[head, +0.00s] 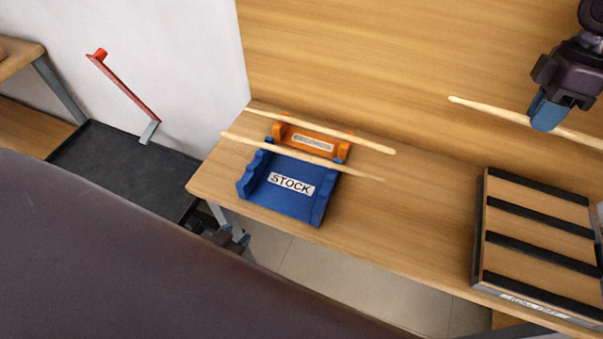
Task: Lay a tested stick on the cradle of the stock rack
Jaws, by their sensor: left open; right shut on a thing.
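The blue stock rack (290,205), labelled STOCK, stands on the wooden table near its left end. One pale stick (362,174) lies across the back of the blue rack, its ends sticking out on both sides. A second stick (374,147) lies across the orange rack (279,131) just behind. My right gripper (547,114) is at the upper right, shut on another pale stick (487,108), whose right end runs out of view. My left gripper (239,240) is low, beyond the table's front edge, open and apart from the racks, partly hidden by my body.
A slatted board (535,227) with black strips and a partly readable label stands at the table's right. The table (410,215) is clear between it and the racks. A red bar (125,88) on a grey post stands over a dark surface at left.

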